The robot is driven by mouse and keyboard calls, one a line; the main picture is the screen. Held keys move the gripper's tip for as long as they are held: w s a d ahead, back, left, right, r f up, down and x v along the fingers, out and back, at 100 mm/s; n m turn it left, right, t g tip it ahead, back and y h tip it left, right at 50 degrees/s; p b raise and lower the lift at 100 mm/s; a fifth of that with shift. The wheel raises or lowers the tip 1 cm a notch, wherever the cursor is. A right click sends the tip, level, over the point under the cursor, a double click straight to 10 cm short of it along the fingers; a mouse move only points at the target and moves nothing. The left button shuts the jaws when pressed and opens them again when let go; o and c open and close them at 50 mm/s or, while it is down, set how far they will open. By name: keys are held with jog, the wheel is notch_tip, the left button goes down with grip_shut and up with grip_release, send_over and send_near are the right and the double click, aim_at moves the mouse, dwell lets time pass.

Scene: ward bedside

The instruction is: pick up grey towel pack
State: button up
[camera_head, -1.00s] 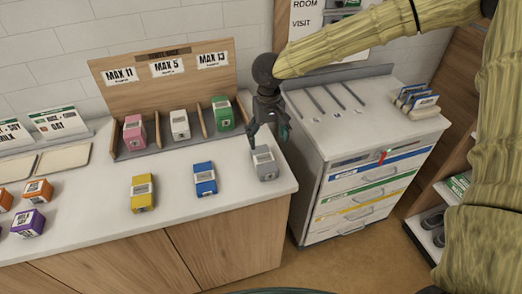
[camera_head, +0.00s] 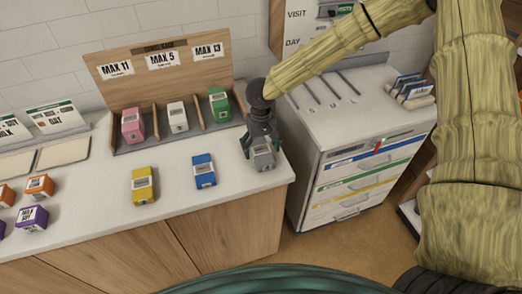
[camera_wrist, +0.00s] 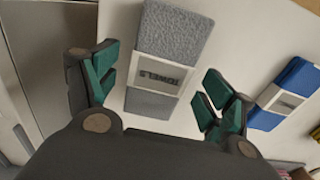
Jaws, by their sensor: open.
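The grey towel pack (camera_head: 264,157) lies on the white counter near its right end. In the wrist view the grey towel pack (camera_wrist: 165,50) shows a pale band marked TOWELS. My gripper (camera_head: 262,148) is directly over the pack, pointing down. In the wrist view my gripper (camera_wrist: 160,92) is open, with one green-padded finger on each side of the pack. A gap shows between each finger and the pack. The gripper hides part of the pack in the head view.
A blue pack (camera_head: 204,171) and a yellow pack (camera_head: 143,187) lie to the left on the counter. Behind them, a wooden rack (camera_head: 160,80) has pink, white and green packs in its slots. A drawer cart (camera_head: 365,150) stands close on the right.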

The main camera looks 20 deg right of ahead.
jog(key=shift+d+f, duration=0.1)
jog(key=shift+f, duration=0.55)
jog(key=shift+s, duration=0.1)
jog(key=c, duration=1.2)
jog(key=shift+o, duration=0.2)
